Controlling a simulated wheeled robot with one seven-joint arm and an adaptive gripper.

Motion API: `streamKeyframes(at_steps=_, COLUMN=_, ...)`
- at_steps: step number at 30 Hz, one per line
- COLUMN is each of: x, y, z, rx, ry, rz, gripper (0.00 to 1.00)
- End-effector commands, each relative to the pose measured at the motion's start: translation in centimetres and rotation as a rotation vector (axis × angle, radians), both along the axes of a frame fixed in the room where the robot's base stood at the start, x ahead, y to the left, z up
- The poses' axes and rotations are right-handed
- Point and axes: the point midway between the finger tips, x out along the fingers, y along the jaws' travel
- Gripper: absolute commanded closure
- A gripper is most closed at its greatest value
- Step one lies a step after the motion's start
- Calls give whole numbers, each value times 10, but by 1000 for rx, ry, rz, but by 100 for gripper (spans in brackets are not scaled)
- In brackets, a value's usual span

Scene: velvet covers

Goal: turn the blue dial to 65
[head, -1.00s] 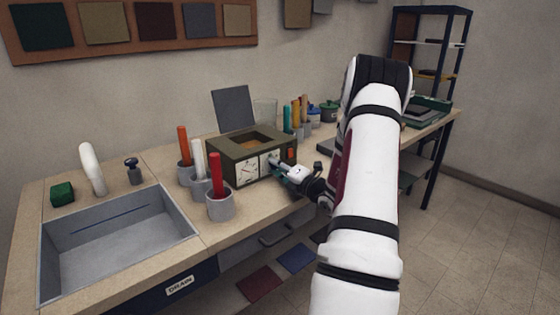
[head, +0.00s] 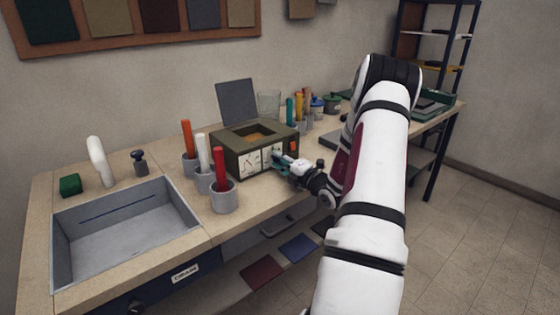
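An olive-green box (head: 240,164) with an open top and a raised grey lid (head: 237,102) stands on the bench. Its front has two white dial faces; the left face (head: 249,163) shows dark markings too small to read. The right face (head: 272,156) is partly covered by my gripper (head: 281,160). My gripper is at the front of the box, with its fingers against or very close to the right face. The blue dial cannot be made out apart from the fingers, and its setting is not readable. Whether the fingers are closed on anything cannot be told.
Grey cups with orange, white and red rods stand left of the box; the red-rod cup (head: 224,195) is nearest. A sink (head: 125,235) lies further left. More cups with coloured rods (head: 297,110) and a green pot (head: 332,103) stand behind right.

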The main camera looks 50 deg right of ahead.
Motion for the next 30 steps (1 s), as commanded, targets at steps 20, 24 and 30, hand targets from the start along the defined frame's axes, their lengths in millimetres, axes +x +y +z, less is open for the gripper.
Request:
streamKeyframes(at_steps=20, x=-38, y=7, z=0, rx=1, ry=2, rz=-5, gripper=55)
streamKeyframes(at_steps=24, x=-66, y=15, z=0, rx=1, ry=0, rz=-3, gripper=55)
streamKeyframes(at_steps=30, x=-99, y=23, z=0, rx=0, ry=2, rz=-2, gripper=55)
